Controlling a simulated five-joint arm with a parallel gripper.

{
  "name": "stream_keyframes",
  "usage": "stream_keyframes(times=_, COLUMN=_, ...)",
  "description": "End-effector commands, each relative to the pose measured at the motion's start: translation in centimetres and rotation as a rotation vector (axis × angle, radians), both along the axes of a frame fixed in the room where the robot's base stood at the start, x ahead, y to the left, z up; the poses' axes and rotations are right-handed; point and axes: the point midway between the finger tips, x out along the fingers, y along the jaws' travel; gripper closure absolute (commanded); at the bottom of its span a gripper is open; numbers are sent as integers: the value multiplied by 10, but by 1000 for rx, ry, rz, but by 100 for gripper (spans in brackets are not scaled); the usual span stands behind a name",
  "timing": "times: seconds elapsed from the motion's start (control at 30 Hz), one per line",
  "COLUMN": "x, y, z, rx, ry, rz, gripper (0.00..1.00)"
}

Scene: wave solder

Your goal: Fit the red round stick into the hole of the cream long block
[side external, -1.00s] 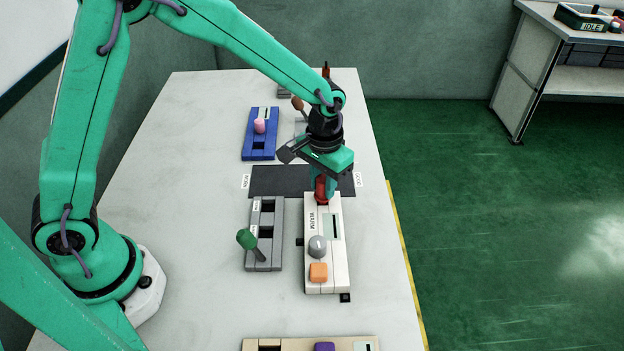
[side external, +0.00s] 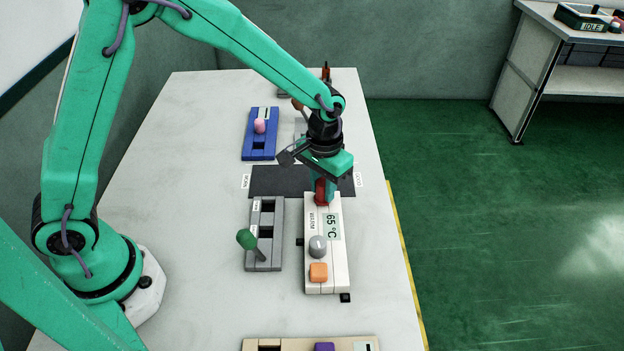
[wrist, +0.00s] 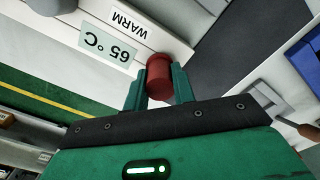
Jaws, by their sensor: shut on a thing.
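The cream long block (side external: 341,260) lies lengthwise near the table's right side. It has a WARM label and a display reading 65 °C, also seen in the wrist view (wrist: 75,42). A grey knob (side external: 317,246) and an orange piece (side external: 318,272) sit on its near part. My gripper (side external: 321,192) is shut on the red round stick (side external: 321,199) at the block's far end. In the wrist view the stick (wrist: 159,75) stands between the two fingers, against the block's end. Its lower end and the hole are hidden, so I cannot tell how deep it sits.
A grey block (side external: 278,225) with a tilted green stick (side external: 247,240) stands to the left. A dark mat (side external: 280,181) lies beyond, then a blue block (side external: 248,145) with a pink piece. A tan block (side external: 290,344) lies at the near edge. The table's left side is clear.

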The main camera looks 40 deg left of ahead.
Motion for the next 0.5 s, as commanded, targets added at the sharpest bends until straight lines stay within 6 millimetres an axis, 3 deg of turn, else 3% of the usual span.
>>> stream_keyframes(times=0.37, x=0, y=0, z=0, rx=0, ry=0, rz=0, gripper=100)
stream_keyframes(times=0.4, x=0, y=0, z=0, rx=0, ry=0, rz=0, gripper=71)
stream_keyframes(times=0.5, x=0, y=0, z=0, rx=0, ry=0, rz=0, gripper=51)
